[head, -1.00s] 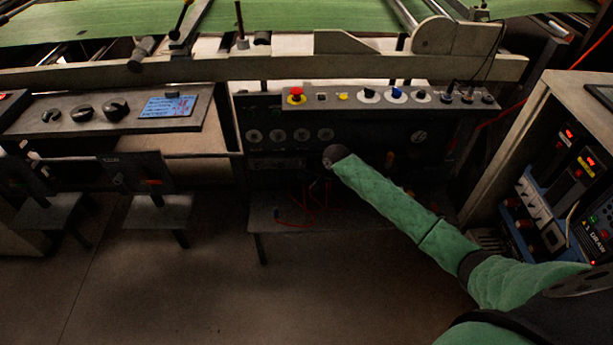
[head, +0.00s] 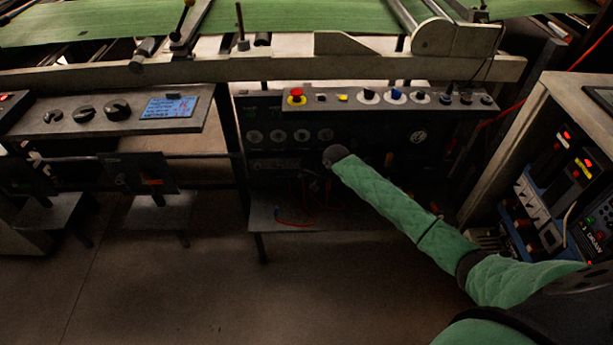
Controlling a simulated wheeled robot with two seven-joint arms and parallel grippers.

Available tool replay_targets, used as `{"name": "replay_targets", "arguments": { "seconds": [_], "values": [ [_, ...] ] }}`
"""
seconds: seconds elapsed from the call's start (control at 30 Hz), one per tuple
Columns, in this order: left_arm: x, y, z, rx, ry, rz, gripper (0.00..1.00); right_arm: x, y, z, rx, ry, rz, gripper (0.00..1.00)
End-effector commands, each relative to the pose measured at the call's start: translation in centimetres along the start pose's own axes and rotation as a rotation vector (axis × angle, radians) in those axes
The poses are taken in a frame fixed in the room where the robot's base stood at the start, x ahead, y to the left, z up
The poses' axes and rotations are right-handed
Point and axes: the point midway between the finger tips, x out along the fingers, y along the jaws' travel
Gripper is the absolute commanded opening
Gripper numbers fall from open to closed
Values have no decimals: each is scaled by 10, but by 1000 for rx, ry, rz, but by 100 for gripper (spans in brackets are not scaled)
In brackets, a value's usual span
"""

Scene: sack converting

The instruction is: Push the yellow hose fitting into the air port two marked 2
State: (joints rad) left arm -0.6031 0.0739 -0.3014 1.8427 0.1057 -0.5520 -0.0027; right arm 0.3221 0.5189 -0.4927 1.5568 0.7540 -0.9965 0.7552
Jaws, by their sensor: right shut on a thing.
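My right arm, in a green quilted sleeve, reaches from the lower right to the dark panel (head: 370,140) under the machine's control strip. My right gripper (head: 322,168) is mostly hidden beyond the dark wrist end of the arm, low in front of the panel. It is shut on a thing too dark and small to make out. I cannot make out the yellow hose fitting, the air port marked 2 or their contact. Thin red hoses (head: 307,196) hang just below the gripper. My left gripper is not in view.
A shelf (head: 340,222) stands below the panel. The control strip (head: 390,98) with a red button and several knobs overhangs it. A cabinet (head: 535,150) with lit displays stands at right. The floor (head: 180,290) in front is clear.

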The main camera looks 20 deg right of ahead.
Motion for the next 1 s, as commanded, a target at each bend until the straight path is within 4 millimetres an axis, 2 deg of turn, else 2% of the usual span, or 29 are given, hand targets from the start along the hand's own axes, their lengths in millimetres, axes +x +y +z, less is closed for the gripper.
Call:
{"name": "replay_targets", "arguments": {
  "seconds": [1.0],
  "values": [
    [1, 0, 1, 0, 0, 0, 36, 6, 0, -16, 1, 0, 0, 0]
  ]
}}
